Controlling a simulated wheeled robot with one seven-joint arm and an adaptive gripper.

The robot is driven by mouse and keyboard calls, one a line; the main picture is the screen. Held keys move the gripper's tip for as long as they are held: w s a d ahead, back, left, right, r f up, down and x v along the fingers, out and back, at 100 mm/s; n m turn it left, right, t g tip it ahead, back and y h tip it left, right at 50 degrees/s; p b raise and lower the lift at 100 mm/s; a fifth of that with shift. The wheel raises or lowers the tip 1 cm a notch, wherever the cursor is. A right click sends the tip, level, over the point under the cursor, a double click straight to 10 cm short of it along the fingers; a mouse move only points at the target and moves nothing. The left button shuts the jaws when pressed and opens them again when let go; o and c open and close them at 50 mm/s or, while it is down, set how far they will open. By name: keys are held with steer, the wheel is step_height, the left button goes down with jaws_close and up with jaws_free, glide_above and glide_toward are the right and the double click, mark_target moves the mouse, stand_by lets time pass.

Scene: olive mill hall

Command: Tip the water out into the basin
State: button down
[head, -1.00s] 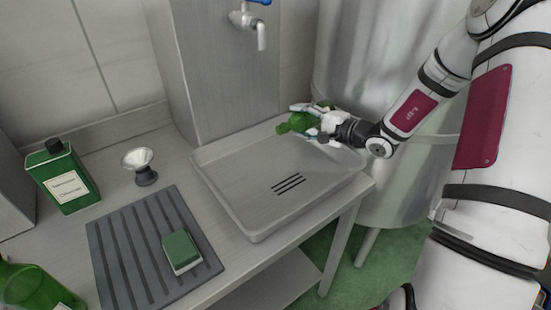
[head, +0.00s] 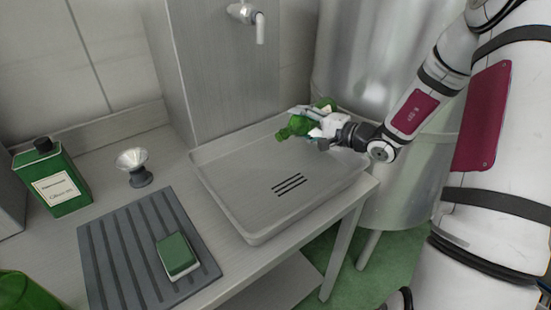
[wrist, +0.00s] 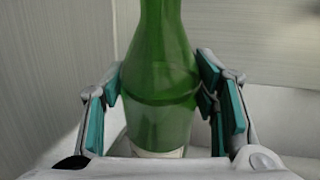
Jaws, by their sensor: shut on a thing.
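A green glass bottle (head: 299,126) is held tilted above the back right part of the grey basin (head: 240,195). Its neck points left and slightly down in the head view, and its base end is higher at the right. My gripper (head: 316,125) is shut around the bottle. In the wrist view the bottle (wrist: 160,55) stands between the teal finger pads, with a pale label edge low down. A darker line crosses the glass, perhaps a liquid level. No stream shows at the mouth. The basin floor has dark drain slots and looks empty.
A tap (head: 246,14) hangs on the panel behind the basin. Left are a ribbed grey mat (head: 125,250) with a green-and-white sponge (head: 177,256), a small funnel-like cup (head: 135,166), a green tin (head: 53,180) and another green bottle (head: 22,292). A metal tank (head: 385,60) stands behind my arm.

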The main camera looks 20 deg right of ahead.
steer(key=shift+a+n+b, duration=0.1)
steer(key=shift+n+b, duration=0.6)
steer(key=shift+b, duration=0.65)
stand_by(0.3)
